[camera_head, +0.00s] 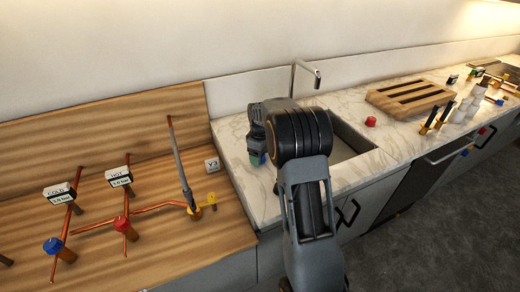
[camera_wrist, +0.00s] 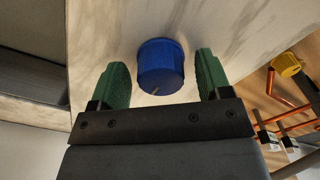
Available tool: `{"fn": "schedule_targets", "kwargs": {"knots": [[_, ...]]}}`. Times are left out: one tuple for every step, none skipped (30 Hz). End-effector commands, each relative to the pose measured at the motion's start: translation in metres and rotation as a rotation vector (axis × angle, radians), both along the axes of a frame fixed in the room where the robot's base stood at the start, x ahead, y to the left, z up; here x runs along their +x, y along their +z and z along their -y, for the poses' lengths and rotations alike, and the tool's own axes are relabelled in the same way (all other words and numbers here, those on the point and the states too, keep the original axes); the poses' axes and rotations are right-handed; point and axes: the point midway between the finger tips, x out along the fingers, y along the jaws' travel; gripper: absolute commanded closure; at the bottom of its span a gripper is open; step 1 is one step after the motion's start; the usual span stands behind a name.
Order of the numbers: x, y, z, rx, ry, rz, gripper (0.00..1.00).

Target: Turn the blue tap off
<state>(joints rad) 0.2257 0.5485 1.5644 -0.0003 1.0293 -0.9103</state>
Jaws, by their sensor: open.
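In the wrist view a blue tap knob (camera_wrist: 160,67) stands on the marble counter, with a small pale mark on its side. My gripper (camera_wrist: 161,64) is open, with one green finger on each side of the knob. Small gaps show between the fingers and the knob, so it does not look gripped. In the head view my gripper (camera_head: 258,160) is low over the counter left of the sink, and my arm hides most of it. A small bit of blue shows there. The metal spout (camera_head: 305,70) rises behind my arm.
A red knob (camera_head: 371,121) stands on the counter right of the sink (camera_head: 350,140). Another blue knob (camera_head: 53,245) and a red knob (camera_head: 122,224) sit on copper pipes on the wooden bench (camera_head: 190,250) at left. A slatted wooden board (camera_head: 410,97) lies farther right.

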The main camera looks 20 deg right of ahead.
Motion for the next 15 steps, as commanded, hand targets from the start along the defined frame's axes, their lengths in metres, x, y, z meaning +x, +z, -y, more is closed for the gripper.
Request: {"fn": "schedule_targets", "kwargs": {"knots": [[0.000,0.003,0.000,0.000,0.000,0.003,0.29],[0.001,0.006,0.000,0.000,0.000,0.003,0.29],[0.001,0.011,0.000,0.000,0.000,0.003,0.29],[0.001,0.015,0.000,0.000,0.000,0.004,0.29],[0.001,0.020,0.000,-0.001,0.000,0.005,0.29],[0.001,0.028,0.000,-0.001,0.000,0.006,0.29],[0.001,0.033,0.000,-0.001,0.000,0.006,0.29],[0.001,0.040,0.000,-0.001,0.000,0.006,0.29],[0.001,0.048,0.000,-0.001,0.000,0.006,0.29],[0.001,0.055,0.000,-0.001,0.000,0.006,0.29],[0.001,0.061,0.000,-0.001,0.000,0.006,0.29],[0.001,0.069,0.001,-0.001,0.000,0.005,0.29],[0.001,0.076,0.001,-0.001,0.000,0.005,0.29],[0.001,0.082,0.001,-0.001,0.000,0.006,0.29],[0.001,0.089,0.001,-0.001,0.000,0.006,0.29]]}}
